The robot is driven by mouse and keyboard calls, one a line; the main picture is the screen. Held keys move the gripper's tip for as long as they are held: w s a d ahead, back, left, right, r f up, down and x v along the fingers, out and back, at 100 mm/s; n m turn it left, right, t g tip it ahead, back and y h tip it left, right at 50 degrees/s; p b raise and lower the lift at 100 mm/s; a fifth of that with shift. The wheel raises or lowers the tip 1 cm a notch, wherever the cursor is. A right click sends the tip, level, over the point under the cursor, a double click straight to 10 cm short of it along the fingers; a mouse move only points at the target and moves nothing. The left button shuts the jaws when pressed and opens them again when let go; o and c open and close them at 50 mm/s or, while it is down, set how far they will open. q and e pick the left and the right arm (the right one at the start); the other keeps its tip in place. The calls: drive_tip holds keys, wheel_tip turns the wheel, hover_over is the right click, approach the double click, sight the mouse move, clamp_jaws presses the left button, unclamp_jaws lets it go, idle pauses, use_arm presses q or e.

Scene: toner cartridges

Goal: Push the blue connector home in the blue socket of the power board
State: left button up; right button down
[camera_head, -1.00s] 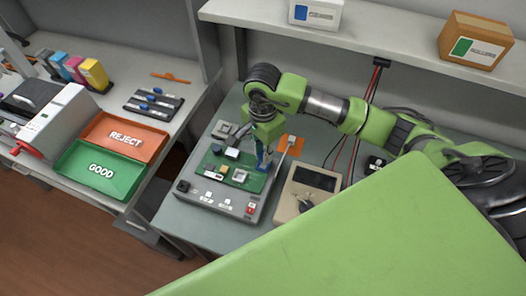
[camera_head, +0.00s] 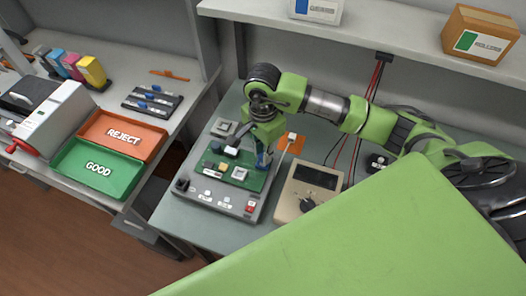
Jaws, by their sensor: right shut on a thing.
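The green power board (camera_head: 222,172) lies on a grey test fixture on the right-hand bench. My right gripper (camera_head: 263,164) points down at the board's right end, its fingers close together. It is shut on a small blue piece, which I take to be the blue connector (camera_head: 262,159). The piece is at the board's right edge. The blue socket is hidden or too small to make out, so I cannot tell how deep the connector sits. My left gripper is not in view.
A beige meter (camera_head: 309,188) with a dark screen stands right of the fixture (camera_head: 212,196). A white plug with a pale cable lies on an orange pad (camera_head: 297,146) behind. Red REJECT (camera_head: 150,150) and green GOOD (camera_head: 84,190) trays stand left. A shelf overhangs the back.

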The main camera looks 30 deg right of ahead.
idle(1.0)
drive_tip(key=shift+f+b, duration=0.8)
drive_tip(key=shift+b, duration=0.3)
idle(0.3)
drive_tip(key=c, duration=1.9)
unclamp_jaws()
drive_tip(key=shift+r, duration=0.2)
wheel_tip(320, 180, up, 12)
drive_tip(key=shift+f, duration=0.2)
